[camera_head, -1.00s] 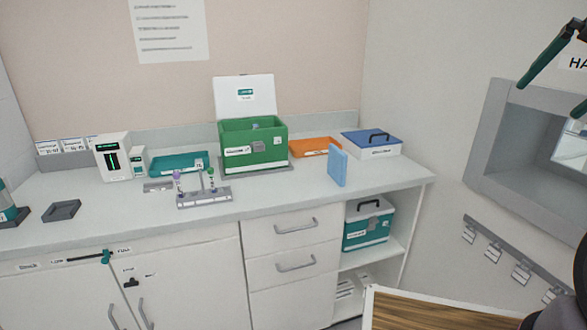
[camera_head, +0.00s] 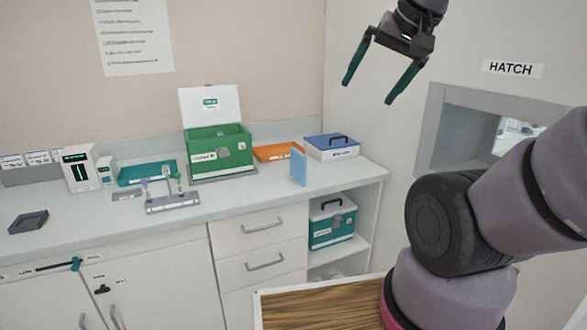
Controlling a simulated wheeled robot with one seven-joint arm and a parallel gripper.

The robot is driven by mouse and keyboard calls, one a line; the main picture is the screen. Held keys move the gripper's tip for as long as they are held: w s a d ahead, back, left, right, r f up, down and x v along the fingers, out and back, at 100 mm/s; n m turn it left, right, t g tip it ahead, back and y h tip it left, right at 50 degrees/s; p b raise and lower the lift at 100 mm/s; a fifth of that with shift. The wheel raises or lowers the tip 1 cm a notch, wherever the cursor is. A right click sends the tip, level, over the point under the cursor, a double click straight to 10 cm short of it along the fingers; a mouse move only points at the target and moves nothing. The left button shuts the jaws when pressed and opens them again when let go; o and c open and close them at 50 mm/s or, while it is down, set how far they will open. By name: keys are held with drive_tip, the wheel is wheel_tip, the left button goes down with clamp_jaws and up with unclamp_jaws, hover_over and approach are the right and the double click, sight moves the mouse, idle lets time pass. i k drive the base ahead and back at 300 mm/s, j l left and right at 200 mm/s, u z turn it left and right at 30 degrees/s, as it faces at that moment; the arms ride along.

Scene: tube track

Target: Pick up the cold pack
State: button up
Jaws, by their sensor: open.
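The cold pack, a light blue flat slab (camera_head: 298,167), stands upright on the counter, in front of the orange tray and the blue-lidded box. My gripper (camera_head: 368,92) is high above the counter, up and to the right of the slab. Its two green fingers are spread wide and point down with nothing between them. The gripper is well apart from the slab.
A green box (camera_head: 219,160) with its white lid raised stands left of the slab. An orange tray (camera_head: 272,154) and a blue-lidded white box (camera_head: 331,153) stand behind it. A tube rack (camera_head: 172,203) is at left. The counter front (camera_head: 247,200) near the slab is clear.

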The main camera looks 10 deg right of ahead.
sight(298, 160)
drive_tip(key=i+l+u, duration=0.2)
drive_tip(key=l+u, duration=0.15)
drive_tip(key=i+l+u, duration=0.1)
drive_tip(key=l+u, duration=0.2)
drive_tip(key=i+l+u, duration=0.1)
drive_tip(key=l+u, duration=0.25)
drive_tip(key=l, duration=0.1)
